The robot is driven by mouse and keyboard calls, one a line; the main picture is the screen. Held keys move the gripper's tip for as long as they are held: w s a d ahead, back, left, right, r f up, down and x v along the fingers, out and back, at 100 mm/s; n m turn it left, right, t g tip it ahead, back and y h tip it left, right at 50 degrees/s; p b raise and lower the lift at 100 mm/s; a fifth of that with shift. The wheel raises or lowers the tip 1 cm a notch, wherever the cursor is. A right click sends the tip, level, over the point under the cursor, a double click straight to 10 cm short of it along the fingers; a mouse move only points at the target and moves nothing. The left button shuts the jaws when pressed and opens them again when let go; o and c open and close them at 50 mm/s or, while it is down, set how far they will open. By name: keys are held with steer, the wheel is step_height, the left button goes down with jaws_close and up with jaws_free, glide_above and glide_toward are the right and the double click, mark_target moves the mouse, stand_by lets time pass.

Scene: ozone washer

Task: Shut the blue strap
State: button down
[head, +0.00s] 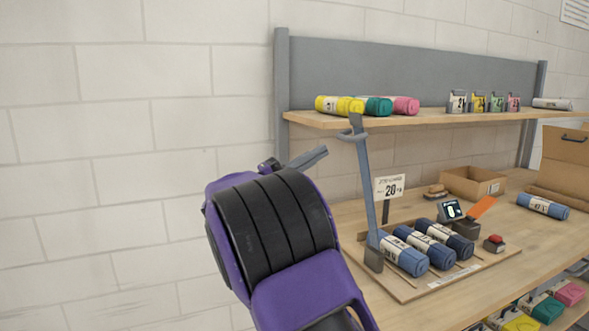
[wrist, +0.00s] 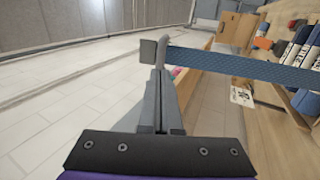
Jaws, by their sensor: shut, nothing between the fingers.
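The blue strap (head: 364,180) stands upright in the head view, rising from a dark clasp at the left front of a wooden tray of rolled blue mats. A grey hooked piece (head: 352,135) is near its top. In the wrist view the strap (wrist: 245,67) runs across the picture to a grey square end (wrist: 148,51). My gripper (head: 322,151) is shut and empty, to the left of the strap's upper part. In the wrist view the fingertips (wrist: 160,74) are close to the strap's end; I cannot tell whether they touch.
The tray (head: 410,293) lies on a wooden bench with a price sign (head: 389,188), an open cardboard box (head: 473,184) and a small red-topped button (head: 494,243). A shelf (head: 430,115) with coloured rolls is above. The left is bare wall.

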mark_target(341, 139)
steer(key=shift+x, duration=2)
